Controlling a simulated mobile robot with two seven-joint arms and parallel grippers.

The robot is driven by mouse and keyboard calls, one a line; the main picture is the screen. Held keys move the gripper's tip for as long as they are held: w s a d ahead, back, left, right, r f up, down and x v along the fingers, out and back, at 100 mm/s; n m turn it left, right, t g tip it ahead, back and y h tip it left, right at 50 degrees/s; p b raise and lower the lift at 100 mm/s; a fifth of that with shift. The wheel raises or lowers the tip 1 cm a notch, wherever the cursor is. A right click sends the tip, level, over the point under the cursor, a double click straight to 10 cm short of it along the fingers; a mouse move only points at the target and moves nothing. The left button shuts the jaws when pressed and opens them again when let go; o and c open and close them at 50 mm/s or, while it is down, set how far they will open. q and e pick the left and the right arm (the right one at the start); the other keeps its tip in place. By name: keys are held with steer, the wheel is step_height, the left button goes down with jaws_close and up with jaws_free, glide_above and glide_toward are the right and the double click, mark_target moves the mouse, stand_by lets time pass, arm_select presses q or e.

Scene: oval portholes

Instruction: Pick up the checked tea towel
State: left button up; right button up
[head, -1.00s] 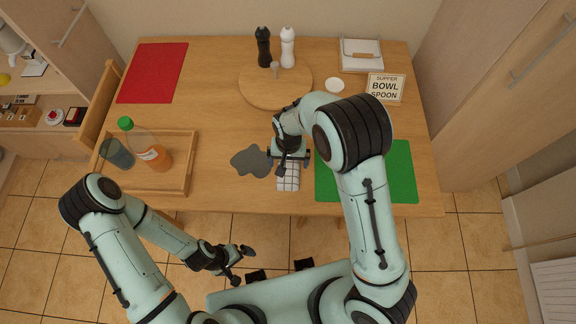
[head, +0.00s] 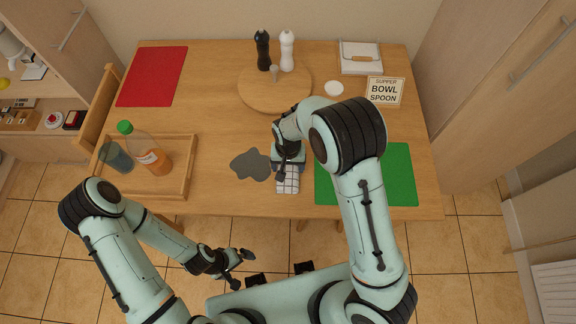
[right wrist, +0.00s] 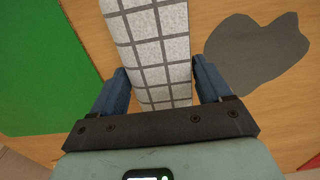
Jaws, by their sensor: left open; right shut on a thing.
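The checked tea towel (head: 287,183), white with dark grid lines, lies on the wooden table near its front edge. It fills the middle of the right wrist view (right wrist: 155,45). My right gripper (head: 287,168) is over the towel's far part in the head view. In the right wrist view its two blue fingers (right wrist: 164,92) stand on either side of the towel, and it is shut on the towel. The fingertips are partly hidden by the arm in the head view. My left gripper (head: 240,269) is open and empty, in front of the table over the floor.
A grey spill-like patch (head: 251,164) lies left of the towel, a green mat (head: 395,175) right of it. A wooden tray (head: 146,192) holds a bottle (head: 152,155) and a glass (head: 116,155). Behind are a round board (head: 255,97), two mills and a sign (head: 385,91).

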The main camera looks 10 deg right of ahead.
arm_select(q)
steer(key=shift+w+r+p, duration=0.85)
steer(key=shift+w+r, duration=0.2)
steer(key=shift+r, duration=0.15)
arm_select(e)
step_height(320, 180, up, 20)
steer(key=shift+f, duration=0.25)
